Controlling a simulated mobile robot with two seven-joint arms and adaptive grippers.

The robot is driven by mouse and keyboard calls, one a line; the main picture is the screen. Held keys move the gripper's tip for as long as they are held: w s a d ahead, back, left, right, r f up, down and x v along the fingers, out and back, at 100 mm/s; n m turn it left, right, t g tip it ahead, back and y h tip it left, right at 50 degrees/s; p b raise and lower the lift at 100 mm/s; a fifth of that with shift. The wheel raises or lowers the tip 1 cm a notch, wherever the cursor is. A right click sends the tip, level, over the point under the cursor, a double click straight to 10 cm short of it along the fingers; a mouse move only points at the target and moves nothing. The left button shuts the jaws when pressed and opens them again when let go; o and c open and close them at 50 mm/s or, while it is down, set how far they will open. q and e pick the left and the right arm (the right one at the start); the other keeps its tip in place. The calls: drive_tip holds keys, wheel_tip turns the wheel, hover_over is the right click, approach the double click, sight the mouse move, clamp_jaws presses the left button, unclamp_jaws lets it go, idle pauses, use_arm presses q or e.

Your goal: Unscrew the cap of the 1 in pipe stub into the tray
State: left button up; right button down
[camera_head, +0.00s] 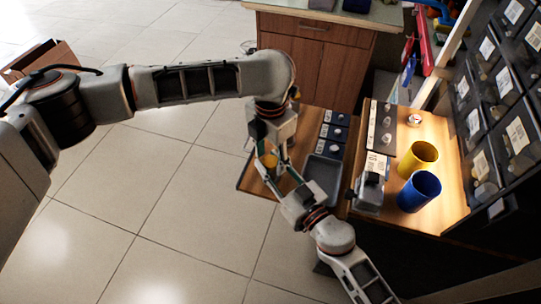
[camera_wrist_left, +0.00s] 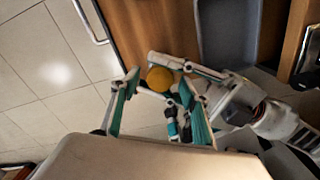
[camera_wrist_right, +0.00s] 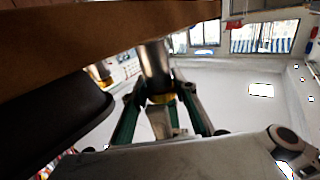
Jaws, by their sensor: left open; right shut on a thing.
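My right gripper (camera_wrist_right: 159,92) is shut on the pipe stub close to the cap. My left gripper (camera_wrist_left: 163,83) is open, pointing down, with its fingers on either side of the cap; contact cannot be told. The grey tray (camera_head: 321,178) lies right of both grippers.
Small dark blocks (camera_head: 334,132) sit behind the tray. A bench at right carries a yellow cylinder (camera_head: 417,159), a blue cylinder (camera_head: 419,191) and a strip of fittings (camera_head: 381,128). Labelled bins (camera_head: 505,80) stand farther right. A wooden cabinet (camera_head: 315,55) is behind.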

use_arm(q)
drive_tip(key=shift+r, duration=2.25)
use_arm(e)
drive_tip(key=c, duration=1.5)
unclamp_jaws()
